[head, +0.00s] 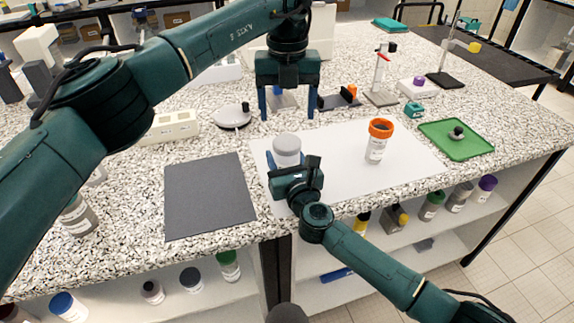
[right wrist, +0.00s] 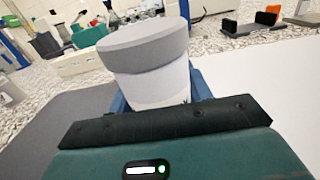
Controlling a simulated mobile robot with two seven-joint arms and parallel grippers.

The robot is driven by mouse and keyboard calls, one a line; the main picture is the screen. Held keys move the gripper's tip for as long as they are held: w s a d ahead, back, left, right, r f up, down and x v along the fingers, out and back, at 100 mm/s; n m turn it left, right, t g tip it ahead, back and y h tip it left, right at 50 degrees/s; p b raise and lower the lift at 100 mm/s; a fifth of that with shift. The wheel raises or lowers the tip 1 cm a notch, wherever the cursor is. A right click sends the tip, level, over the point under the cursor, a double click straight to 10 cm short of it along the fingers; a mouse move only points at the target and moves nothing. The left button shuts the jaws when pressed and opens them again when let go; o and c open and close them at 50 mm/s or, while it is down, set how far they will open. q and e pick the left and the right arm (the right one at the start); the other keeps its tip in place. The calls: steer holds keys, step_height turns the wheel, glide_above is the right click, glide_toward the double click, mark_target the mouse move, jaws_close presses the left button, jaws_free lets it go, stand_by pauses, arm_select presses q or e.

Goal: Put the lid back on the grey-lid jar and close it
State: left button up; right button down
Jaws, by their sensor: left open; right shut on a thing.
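The grey-lid jar (head: 288,158) stands upright on the white mat, left of its middle. Its grey lid (right wrist: 143,40) sits on top of the white body (right wrist: 155,88); I cannot tell whether it is screwed tight. My right gripper (head: 286,168) is shut on the jar body from the front, below the lid, and its blue fingers show on both sides of the jar in the right wrist view. My left gripper (head: 288,116) points down with its fingers apart and empty, above and seemingly a little behind the lid.
A jar with an orange top (head: 377,147) stands on the white mat (head: 340,180) to the right. A dark grey mat (head: 208,197) lies clear at left. A green tray (head: 470,148) holds a small dark-knobbed item. A white balance-like dish (head: 233,117) and other equipment stand behind.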

mark_target(287, 141)
arm_select(q)
steer(key=n, duration=0.4)
steer(key=shift+n, duration=0.3)
steer(key=n, duration=1)
steer(key=shift+n, duration=0.4)
steer(key=n, duration=0.5)
steer(key=shift+n, duration=0.3)
steer(key=shift+f, duration=4)
steer(key=shift+c, duration=0.4)
